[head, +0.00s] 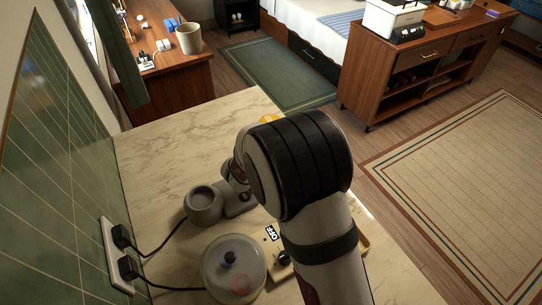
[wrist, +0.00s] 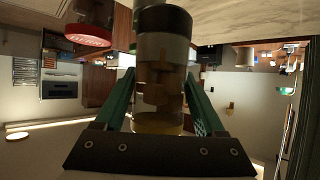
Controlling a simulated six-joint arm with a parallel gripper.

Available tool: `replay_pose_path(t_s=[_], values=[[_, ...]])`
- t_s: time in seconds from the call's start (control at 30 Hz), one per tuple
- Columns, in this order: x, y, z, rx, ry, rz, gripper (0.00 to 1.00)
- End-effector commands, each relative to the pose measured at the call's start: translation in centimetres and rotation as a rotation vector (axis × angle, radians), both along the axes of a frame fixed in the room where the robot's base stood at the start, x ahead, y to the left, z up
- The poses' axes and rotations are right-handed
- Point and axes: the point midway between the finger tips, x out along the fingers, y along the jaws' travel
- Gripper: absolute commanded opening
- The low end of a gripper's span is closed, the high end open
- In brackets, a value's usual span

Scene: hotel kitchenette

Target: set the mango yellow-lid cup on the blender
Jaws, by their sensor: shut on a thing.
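The mango cup (wrist: 158,85) is between the two green fingers of my gripper (wrist: 160,100) in the wrist view. It is clear, with yellow-brown chunks inside and a dark band near the picture's top. My gripper is shut on it. In the head view my arm hides the gripper and most of what it holds. A small yellow patch (head: 268,118) shows behind my arm near the counter's far edge; I cannot tell whether it is this cup's lid. The grey blender base (head: 204,205), with a round open top, stands on the counter left of my arm.
A clear round lidded appliance (head: 234,268) stands in front of the blender, beside an "OFF" control panel (head: 272,234). Black cords run to the wall outlet (head: 115,250). A red-topped thing (wrist: 90,32) shows in the wrist view. The marble counter (head: 160,150) is clear behind the blender.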

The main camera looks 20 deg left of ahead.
Motion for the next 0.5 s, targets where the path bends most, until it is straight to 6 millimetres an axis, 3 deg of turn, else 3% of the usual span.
replay_pose_path(t_s=[0.03,0.2,0.33,0.5], values=[[0.1,0.1,2.6,0.011,-0.008,-0.001,0.00],[0.0,0.1,10.0,0.012,-0.008,-0.002,0.00],[0.0,0.0,14.1,0.009,-0.006,-0.002,0.00],[0.0,0.1,17.2,0.005,-0.003,-0.001,0.00]])
